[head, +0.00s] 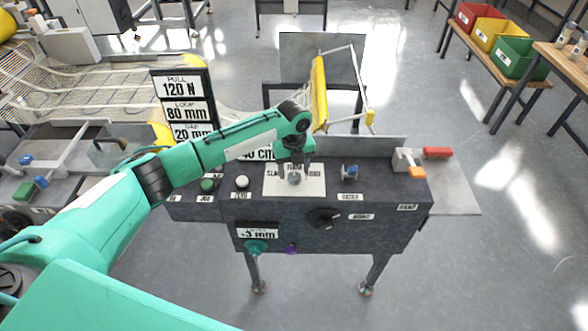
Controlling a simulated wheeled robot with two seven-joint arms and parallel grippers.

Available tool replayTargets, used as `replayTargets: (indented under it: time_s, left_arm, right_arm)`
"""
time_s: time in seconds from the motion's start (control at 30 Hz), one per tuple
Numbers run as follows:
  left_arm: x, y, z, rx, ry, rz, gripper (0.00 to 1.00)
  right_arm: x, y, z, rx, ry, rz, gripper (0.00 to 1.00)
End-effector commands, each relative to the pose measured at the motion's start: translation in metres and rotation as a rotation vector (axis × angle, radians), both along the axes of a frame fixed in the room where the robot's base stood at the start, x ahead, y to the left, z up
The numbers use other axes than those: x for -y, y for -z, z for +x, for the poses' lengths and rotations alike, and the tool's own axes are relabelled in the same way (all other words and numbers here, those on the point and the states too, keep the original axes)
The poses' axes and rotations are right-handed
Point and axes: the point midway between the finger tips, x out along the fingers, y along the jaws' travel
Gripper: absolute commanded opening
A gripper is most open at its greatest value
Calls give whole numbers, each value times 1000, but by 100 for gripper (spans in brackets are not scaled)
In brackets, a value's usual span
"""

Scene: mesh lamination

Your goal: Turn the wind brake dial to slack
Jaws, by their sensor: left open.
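The wind brake dial (294,179) is a small grey knob on a white label plate (310,190) on top of the dark control console. The plate carries printed words; "SLACK" seems to start at its left, and the rest is partly covered. My left gripper (295,174) comes down over the dial from above, with its fingers open on either side of the knob. I cannot tell whether the fingers touch it. The dial's pointer direction is hidden by the gripper. My right gripper is not in view.
The console (385,190) also bears a green button (207,185), a white button (241,182), a blue knob (350,172), a black front dial (323,217), a teal knob (256,246) and a purple knob (291,249). A sign stack (185,108) stands behind my left forearm.

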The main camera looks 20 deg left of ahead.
Motion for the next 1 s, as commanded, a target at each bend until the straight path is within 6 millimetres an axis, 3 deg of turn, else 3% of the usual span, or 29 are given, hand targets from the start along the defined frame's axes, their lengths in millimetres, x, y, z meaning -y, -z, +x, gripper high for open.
replayTargets:
  time_s: [0.2, 0.5, 0.73, 1.0]
  left_arm:
    - [0, 18, 0, 0, 0, 0, 58]
    - [0, 21, 0, 1, 0, 0, 58]
    - [0, 20, 0, 1, 0, 1, 13]
    - [0, 19, 0, 0, -21, 0, 13]
  right_arm:
    - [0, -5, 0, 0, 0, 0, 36]
    - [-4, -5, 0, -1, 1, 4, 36]
    - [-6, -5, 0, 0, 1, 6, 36]
    - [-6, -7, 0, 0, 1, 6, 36]
